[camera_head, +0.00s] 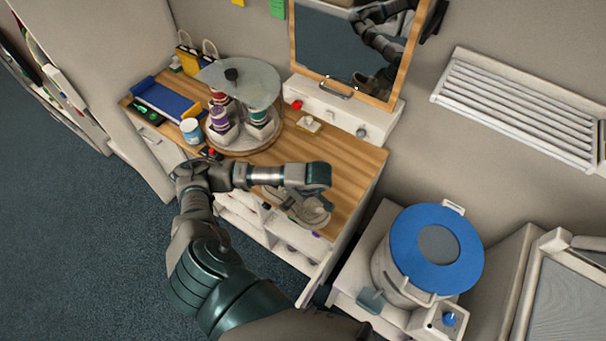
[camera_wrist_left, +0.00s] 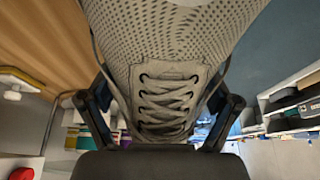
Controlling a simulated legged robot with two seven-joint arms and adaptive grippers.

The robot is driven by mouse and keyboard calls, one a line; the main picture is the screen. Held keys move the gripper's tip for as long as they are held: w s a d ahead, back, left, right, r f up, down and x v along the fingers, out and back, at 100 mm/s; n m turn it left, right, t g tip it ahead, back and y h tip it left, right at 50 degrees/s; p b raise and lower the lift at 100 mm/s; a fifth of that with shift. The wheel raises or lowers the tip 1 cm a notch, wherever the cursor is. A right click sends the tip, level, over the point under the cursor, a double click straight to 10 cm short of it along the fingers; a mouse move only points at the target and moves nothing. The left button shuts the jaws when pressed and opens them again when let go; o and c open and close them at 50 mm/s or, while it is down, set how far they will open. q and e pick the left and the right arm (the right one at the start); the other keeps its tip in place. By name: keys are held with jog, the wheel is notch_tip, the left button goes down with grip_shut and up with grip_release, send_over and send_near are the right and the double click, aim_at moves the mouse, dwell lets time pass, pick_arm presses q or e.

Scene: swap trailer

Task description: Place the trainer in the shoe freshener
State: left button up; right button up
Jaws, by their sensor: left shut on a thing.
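The trainer (camera_head: 300,212) is a beige-grey mesh shoe with pale laces. It also fills the top middle of the left wrist view (camera_wrist_left: 165,95), laces facing the camera. My left gripper (camera_head: 308,200) is shut on it, with one dark finger on each side of the shoe. It holds the trainer near the front edge of the wooden counter; the arm partly hides it in the head view. A white drum with a round blue lid (camera_head: 405,250) stands at right, with a knob unit beside it; I cannot tell for sure that this is the shoe freshener. My right gripper is not in view.
The wooden counter (camera_head: 345,165) carries a round carousel (camera_head: 240,85) with spools, a white cup (camera_head: 191,131) and a blue mat (camera_head: 165,100). A framed mirror (camera_head: 350,50) stands behind on a white drawer unit. White shelves lie below the counter.

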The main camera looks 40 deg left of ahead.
pick_arm(q)
jog(key=w+a, duration=0.3)
jog(key=w+a+f+p, duration=0.1)
jog(key=w+a, duration=0.6)
jog(key=shift+w+a+f+p, duration=0.15)
jog(key=shift+w+a+p, duration=0.15)
jog(key=shift+w, duration=0.1)
jog(key=shift+w+a+f, duration=0.15)
jog(key=shift+f, duration=0.05)
notch_tip(320, 180, down, 3)
jog(key=shift+f+p, duration=0.1)
jog(key=shift+p, duration=0.3)
jog(key=shift+d, duration=0.2)
jog(key=o, duration=1.1)
jog(key=shift+a, duration=0.1)
